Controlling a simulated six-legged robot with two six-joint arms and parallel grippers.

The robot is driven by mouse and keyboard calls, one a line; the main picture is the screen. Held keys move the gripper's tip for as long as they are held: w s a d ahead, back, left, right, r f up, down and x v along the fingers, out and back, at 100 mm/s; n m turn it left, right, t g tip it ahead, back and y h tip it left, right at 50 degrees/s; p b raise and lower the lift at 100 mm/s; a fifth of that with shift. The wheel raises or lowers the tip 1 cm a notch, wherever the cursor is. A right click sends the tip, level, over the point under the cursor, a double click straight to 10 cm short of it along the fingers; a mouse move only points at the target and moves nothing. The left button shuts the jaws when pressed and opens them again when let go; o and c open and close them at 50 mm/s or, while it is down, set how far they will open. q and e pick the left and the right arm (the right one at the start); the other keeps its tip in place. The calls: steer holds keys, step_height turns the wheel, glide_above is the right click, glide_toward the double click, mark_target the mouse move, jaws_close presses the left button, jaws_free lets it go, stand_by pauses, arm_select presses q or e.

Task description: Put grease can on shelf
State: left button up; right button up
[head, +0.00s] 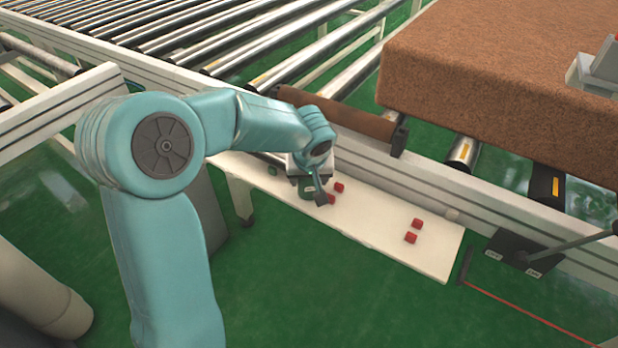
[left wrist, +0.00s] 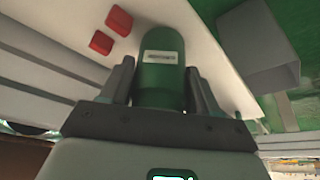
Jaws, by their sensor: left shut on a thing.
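The green grease can (left wrist: 162,85), with a pale label, sits between the two fingers of my left gripper (left wrist: 160,72) in the left wrist view. The gripper is shut on it. In the head view my left gripper (head: 316,190) reaches over the white shelf (head: 375,232) and partly hides the can (head: 305,188). The can is at the shelf's left part, beside two red blocks. I cannot tell whether its base touches the shelf. The shelf also shows in the left wrist view (left wrist: 60,40). My right gripper is not in view.
Red blocks (head: 417,223) lie on the right part of the shelf, with clear surface between. A roller conveyor (head: 200,35) runs behind, with a brown roll (head: 345,117) at its edge and a brown mattress (head: 500,80). A black lever box (head: 515,250) stands at the right.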

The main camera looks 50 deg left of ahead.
arm_select(q)
steer(key=shift+f, duration=0.15)
steer(key=o, duration=1.2)
